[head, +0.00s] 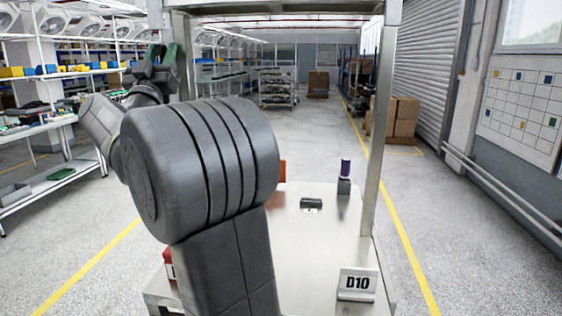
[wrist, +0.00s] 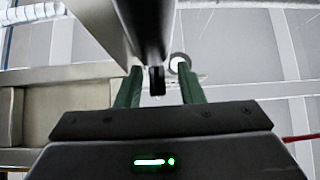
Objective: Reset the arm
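My arm (head: 200,165) is raised at the left of the head view, its large grey joint covering the left part of the bench. My gripper (head: 163,53) is at the upper left, above the bench and pointing up, with green fingers. In the wrist view my gripper (wrist: 160,84) shows two green fingers spread apart. No held object is clear between them. A dark rounded bar shows beyond the gap; I cannot tell what it is or how far away. The metal bench (head: 325,245) carries a small dark device (head: 311,203) near its middle.
A purple-topped item on a dark block (head: 344,177) stands at the bench's back right. A D10 sign (head: 357,284) is at its front right. An orange item (head: 282,171) and a red item (head: 168,263) are partly hidden by my arm. A metal frame post (head: 380,120) rises at right.

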